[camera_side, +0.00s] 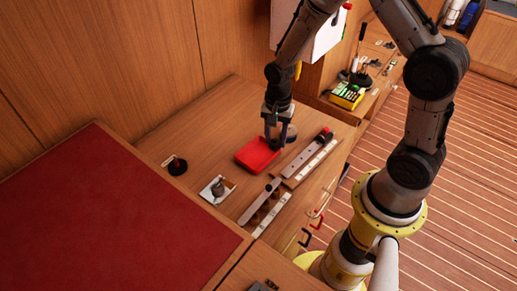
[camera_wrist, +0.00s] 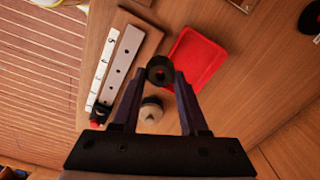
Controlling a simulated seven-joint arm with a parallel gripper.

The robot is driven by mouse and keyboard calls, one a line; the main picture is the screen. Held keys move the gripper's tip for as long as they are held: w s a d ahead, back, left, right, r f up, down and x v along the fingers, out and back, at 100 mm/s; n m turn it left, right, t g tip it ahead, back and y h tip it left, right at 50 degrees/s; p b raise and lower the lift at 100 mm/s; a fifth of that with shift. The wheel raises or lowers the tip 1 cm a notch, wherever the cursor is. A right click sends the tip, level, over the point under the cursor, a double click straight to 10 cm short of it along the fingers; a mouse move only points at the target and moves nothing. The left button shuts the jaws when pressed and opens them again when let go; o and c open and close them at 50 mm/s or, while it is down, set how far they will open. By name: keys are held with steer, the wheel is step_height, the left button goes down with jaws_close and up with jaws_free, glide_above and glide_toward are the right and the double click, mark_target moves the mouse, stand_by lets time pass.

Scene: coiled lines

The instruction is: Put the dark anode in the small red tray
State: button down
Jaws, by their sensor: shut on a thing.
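A dark, ring-shaped anode (camera_wrist: 158,63) with a hole in its middle is between the fingertips of my gripper (camera_wrist: 160,77) in the wrist view. My gripper is shut on it. The small red tray (camera_wrist: 205,52) lies just beyond and to the right of the anode there. In the side view, my gripper (camera_side: 272,141) points down by the far right end of the red tray (camera_side: 256,157). The anode is hard to make out in that view. I cannot tell its exact height above the tray or bench.
A pale round object (camera_wrist: 151,109) stands below the fingers. A drilled metal bar (camera_wrist: 122,65) and a white strip (camera_wrist: 103,65) lie beside the tray. A small grey object sits on a white plate (camera_side: 227,186); a dark round object (camera_side: 177,168) stands farther left.

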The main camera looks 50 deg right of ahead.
glide_above(259, 155)
step_height(259, 155, down, 7)
steer(key=shift+a+r, duration=0.1)
steer(key=shift+f, duration=1.45)
steer(key=shift+f, duration=0.15)
steer(key=shift+c, duration=2.2)
jaws_free()
